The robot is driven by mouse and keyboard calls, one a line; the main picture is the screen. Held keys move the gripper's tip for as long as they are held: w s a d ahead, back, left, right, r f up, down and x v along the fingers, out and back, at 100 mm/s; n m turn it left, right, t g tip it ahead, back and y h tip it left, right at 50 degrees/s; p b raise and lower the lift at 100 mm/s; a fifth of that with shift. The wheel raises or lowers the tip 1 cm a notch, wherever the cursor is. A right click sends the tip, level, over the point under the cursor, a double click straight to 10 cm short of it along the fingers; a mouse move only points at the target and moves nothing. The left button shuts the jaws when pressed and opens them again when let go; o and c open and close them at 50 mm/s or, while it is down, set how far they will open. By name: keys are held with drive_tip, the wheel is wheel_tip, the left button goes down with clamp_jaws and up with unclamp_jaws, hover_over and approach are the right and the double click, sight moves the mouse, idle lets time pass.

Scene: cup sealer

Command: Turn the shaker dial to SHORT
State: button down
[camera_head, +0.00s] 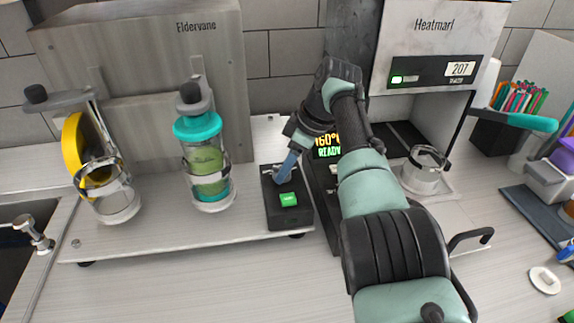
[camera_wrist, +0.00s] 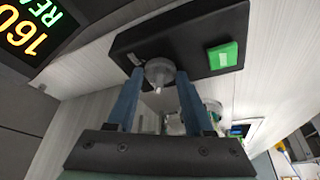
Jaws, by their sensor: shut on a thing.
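The shaker's black control box (camera_head: 291,217) stands at the front right of the shaker machine's base, with a lit green button on its top. The box also shows in the wrist view (camera_wrist: 190,33), with the green button (camera_wrist: 223,55) on its right part. The grey round dial (camera_wrist: 157,68) with a small pale pointer is on the box, between my blue fingers. My gripper (camera_head: 281,177) is over the back of the box, shut on the dial, with one finger on each side of it. In the head view my fingers hide the dial. I cannot read the dial's labels.
The shaker machine marked Eldervane (camera_head: 150,75) holds a teal-lidded shaker with green contents (camera_head: 208,160) and a second clamp with a yellow disc (camera_head: 75,145). Close right of the box is a lit display (camera_head: 327,146). The Heatmarl sealer (camera_head: 440,50) stands farther right.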

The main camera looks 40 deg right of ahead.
drive_tip(key=shift+c, duration=1.4)
unclamp_jaws()
drive_tip(key=shift+r, duration=0.1)
drive_tip(key=b+v, duration=0.1)
drive_tip(key=v, duration=1.2)
